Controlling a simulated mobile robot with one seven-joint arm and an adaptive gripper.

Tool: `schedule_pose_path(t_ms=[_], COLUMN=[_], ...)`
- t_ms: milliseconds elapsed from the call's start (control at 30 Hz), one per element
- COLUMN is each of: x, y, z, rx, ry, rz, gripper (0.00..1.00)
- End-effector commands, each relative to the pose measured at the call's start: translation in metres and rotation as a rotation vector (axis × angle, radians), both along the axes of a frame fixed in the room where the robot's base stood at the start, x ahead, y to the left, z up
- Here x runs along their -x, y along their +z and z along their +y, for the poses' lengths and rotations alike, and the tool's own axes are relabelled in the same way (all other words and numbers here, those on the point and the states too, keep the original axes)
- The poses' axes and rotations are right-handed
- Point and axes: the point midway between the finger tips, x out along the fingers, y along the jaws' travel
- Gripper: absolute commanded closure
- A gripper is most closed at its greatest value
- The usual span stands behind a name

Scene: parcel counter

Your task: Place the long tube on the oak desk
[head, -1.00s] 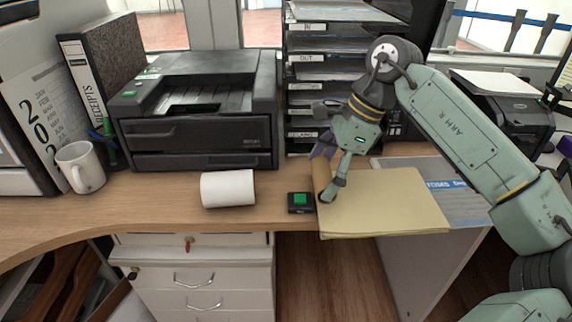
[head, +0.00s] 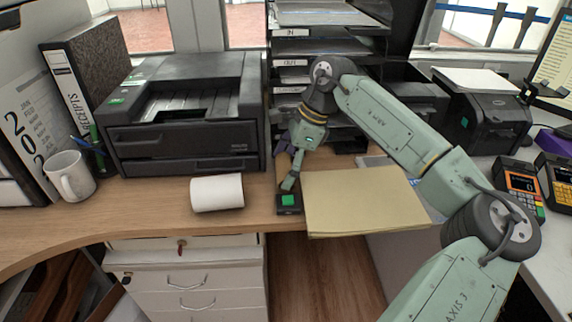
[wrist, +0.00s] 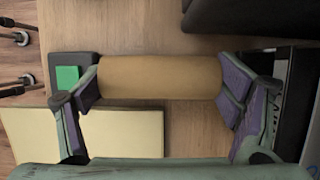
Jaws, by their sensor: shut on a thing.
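The long tube (wrist: 160,76) is a plain tan cylinder. In the wrist view it lies crosswise between the purple-padded fingers of my gripper (wrist: 161,82), one finger at each end. My gripper is shut on it. In the head view my gripper (head: 289,168) is low over the oak desk (head: 140,208), just behind the green-button box, and the tube is mostly hidden by it and blends with the wood. I cannot tell whether the tube touches the desk top.
A black box with a green button (head: 288,202) is by the near finger. A tan envelope (head: 362,200) lies to the right, a white roll (head: 217,193) to the left. A black printer (head: 185,115) and letter trays (head: 290,47) stand behind. The desk's front left is clear.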

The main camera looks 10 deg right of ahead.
Motion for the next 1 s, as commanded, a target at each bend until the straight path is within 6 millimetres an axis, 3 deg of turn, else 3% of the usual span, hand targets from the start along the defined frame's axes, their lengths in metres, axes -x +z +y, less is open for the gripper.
schedule_pose_path(t_ms=[200,233,433,767,1000], x=[0.000,0.000,0.000,0.000,-0.001], y=[-0.005,-0.004,-0.003,-0.002,0.021], z=[0.000,0.000,0.000,0.000,-0.010], rx=[0.000,0.000,0.000,0.000,0.002], ry=[-0.001,-0.001,-0.001,-0.001,-0.004], rz=[0.000,0.000,0.000,0.000,-0.002], gripper=[0.30,0.14,0.00,0.00,0.00])
